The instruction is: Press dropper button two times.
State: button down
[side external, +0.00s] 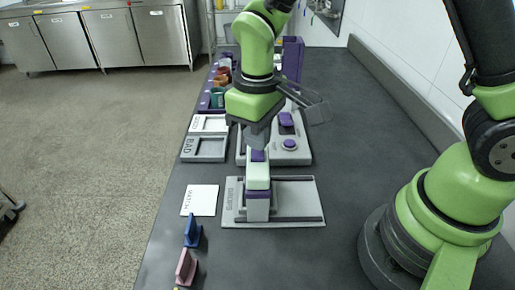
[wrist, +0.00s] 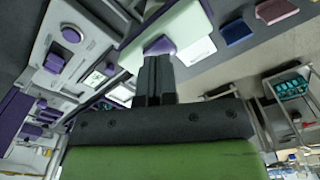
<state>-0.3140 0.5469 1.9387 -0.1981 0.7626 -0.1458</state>
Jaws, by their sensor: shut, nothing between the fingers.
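The dropper (side external: 257,176) stands upright on a grey plate (side external: 300,221) with rails. It has a pale body, a purple band and a purple button (side external: 257,155) on top. My gripper (side external: 257,145) points down right above the button, fingers shut and holding nothing. In the wrist view the shut fingertips (wrist: 156,58) meet the edge of the purple button (wrist: 158,45), with the pale dropper body (wrist: 180,28) beyond. I cannot tell whether the fingertips touch the button or how far it is pressed in.
A grey device with purple knobs (side external: 289,144) stands just behind. Trays (side external: 204,148) lie to its left, with coloured cups (side external: 217,97) farther back. A white card (side external: 200,200), a blue block (side external: 193,233) and a pink block (side external: 186,267) are at front left. The bench right of the plate is clear.

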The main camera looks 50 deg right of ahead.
aim_at(257, 152)
jog(key=shift+f, duration=0.9)
dwell(0.6)
jog(key=shift+r, duration=3.8)
jog(key=shift+r, duration=1.05)
dwell(1.6)
